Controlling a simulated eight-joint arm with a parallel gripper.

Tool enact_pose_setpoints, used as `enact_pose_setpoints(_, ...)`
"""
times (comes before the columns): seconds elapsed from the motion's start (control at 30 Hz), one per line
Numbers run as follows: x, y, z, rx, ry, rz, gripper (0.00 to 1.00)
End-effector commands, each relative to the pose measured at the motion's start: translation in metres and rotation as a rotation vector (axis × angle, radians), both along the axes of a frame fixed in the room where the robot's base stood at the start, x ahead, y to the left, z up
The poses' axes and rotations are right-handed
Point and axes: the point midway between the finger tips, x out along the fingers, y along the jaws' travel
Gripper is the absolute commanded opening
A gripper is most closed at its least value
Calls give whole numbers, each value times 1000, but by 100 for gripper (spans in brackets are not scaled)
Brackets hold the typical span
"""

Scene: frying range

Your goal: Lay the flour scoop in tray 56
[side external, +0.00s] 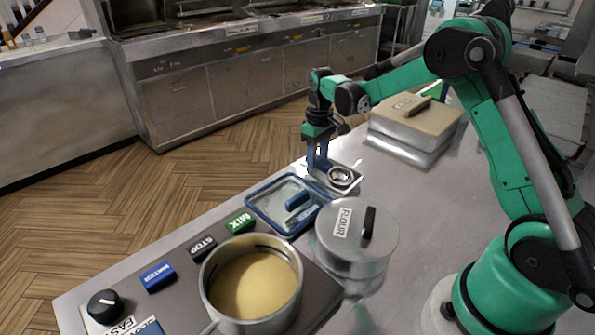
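My gripper (319,167) points down with its blue fingers at the left part of a small metal piece (343,179), which has a round cup-like part. I cannot tell whether this piece is the flour scoop, whether the fingers touch it, or whether they are apart. No number 56 is legible, so I cannot pick out tray 56. A blue-rimmed container (268,207) with a blue handle on top lies just in front of the gripper.
A pot (253,283) of tan batter stands at the front by a control panel with MIX (240,222), STOP and WATER buttons and a knob (103,306). A tan-lidded metal box (415,112) stands behind. The counter right of the flour container is clear.

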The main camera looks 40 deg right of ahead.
Motion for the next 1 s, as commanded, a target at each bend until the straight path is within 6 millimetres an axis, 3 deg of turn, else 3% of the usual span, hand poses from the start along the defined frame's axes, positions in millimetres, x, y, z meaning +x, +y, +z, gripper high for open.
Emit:
enact_pose_setpoints(0.03, 0, 0, 0, 0, 0, 0, 59)
enact_pose_setpoints(0.07, 0, 0, 0, 0, 0, 0, 67)
enact_pose_setpoints(0.43, 0, 0, 6, 0, 0, 0, 67)
enact_pose_setpoints(0.83, -1, 2, 58, -2, -8, -1, 67)
enact_pose_setpoints(1.0, -13, 19, 83, -19, -80, -8, 67)
